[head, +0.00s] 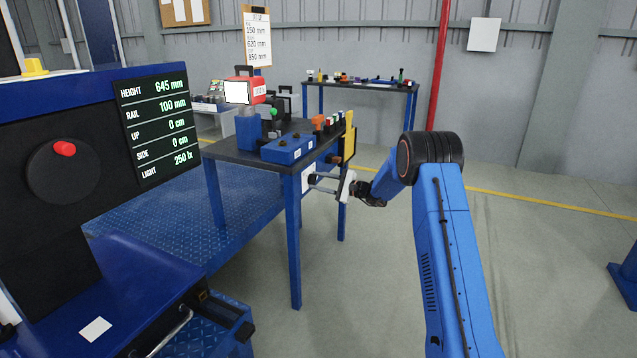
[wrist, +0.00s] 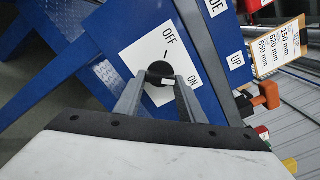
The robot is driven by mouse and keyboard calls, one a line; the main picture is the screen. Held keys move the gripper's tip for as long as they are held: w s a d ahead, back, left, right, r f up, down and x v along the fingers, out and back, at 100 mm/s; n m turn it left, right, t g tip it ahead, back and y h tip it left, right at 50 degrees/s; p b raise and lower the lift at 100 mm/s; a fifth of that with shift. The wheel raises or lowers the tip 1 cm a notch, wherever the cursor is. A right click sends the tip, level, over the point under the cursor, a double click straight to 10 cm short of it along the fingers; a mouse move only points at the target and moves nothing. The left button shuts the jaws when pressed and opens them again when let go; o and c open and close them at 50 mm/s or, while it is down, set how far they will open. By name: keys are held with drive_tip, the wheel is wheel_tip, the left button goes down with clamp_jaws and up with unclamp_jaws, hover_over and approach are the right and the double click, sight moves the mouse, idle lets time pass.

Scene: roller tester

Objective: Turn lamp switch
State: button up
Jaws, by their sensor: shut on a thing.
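The lamp switch shows in the wrist view as a round black knob (wrist: 160,72) on a white plate (wrist: 152,92) marked OFF and ON. The plate sits on a blue panel. A small light mark shows on the knob's lower right, on the side towards ON. My gripper (wrist: 160,78) has its two fingers on either side of the knob, shut on it. In the head view my gripper (head: 313,183) reaches left to the white plate (head: 306,177) on the end of the blue table; the knob is too small to make out there. A red lamp with a bright white face (head: 237,92) stands on the table.
The blue table (head: 272,165) carries a blue box (head: 288,149) and several coloured controls. A dark display (head: 158,124) reads LIGHT 250 lx. In the wrist view an orange handle (wrist: 267,95) is right of the knob.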

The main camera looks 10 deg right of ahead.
drive_tip(key=shift+f+m, duration=0.15)
drive_tip(key=shift+m, duration=0.55)
drive_tip(key=o, duration=1)
drive_tip(key=shift+d, duration=0.1)
drive_tip(key=shift+o, duration=0.2)
drive_tip(key=v, duration=1.7)
drive_tip(key=shift+s, duration=0.2)
drive_tip(key=shift+d, duration=0.15)
